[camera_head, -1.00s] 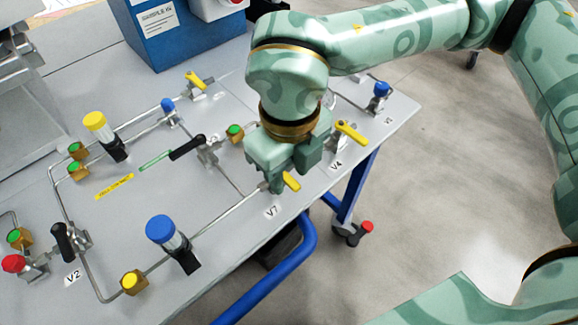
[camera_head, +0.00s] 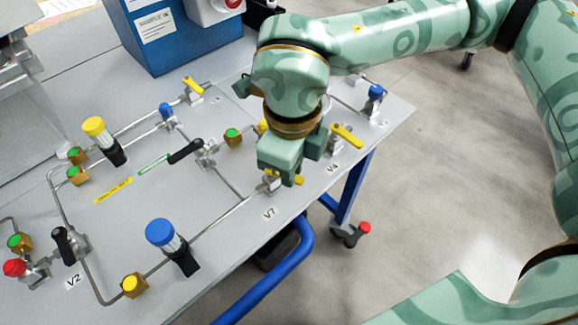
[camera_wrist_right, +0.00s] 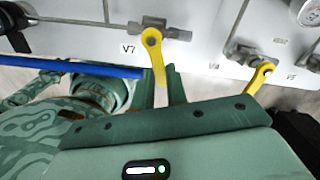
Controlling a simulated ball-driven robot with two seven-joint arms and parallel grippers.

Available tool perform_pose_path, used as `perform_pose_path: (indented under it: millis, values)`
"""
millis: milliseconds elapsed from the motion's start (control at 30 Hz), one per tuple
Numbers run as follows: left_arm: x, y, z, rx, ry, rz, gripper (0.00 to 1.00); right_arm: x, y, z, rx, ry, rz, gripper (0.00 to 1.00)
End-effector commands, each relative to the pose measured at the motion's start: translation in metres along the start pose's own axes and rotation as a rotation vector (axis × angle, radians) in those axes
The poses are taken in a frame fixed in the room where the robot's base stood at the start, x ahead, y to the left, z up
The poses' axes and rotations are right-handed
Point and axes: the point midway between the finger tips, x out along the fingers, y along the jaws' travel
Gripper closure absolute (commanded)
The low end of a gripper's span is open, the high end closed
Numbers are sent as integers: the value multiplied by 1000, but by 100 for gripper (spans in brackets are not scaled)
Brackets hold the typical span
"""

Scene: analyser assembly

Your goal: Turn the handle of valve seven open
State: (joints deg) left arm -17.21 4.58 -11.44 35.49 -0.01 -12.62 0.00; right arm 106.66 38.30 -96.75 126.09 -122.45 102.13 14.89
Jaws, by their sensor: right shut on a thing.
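The yellow handle of valve seven (camera_wrist_right: 155,52) hangs from its round pivot in the right wrist view, beside the V7 label (camera_wrist_right: 128,49). My right gripper (camera_wrist_right: 161,74) is shut on the handle's free end, one finger on each side. In the head view my right gripper (camera_head: 280,170) covers most of the handle, and only small yellow parts show around the fingers. The steel valve body (camera_wrist_right: 168,32) is fixed to the panel. My left gripper is not in view.
The yellow V4 handle (camera_head: 347,136) stands close to the right of my gripper. The black-handled valve (camera_head: 186,151) and blue-capped part (camera_head: 172,245) lie to the left. A blue cart frame (camera_head: 290,265) runs below the panel's front edge.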

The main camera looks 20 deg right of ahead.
Motion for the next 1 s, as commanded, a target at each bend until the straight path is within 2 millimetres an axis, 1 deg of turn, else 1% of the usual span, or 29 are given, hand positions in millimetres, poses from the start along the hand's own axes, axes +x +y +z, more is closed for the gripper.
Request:
perform_pose_path:
  millis: [467, 1000]
  values:
    - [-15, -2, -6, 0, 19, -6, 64, -3, -18, 4, -449, -2, -3, 100]
    - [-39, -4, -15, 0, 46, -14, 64, -4, -33, 17, -943, -1, -5, 100]
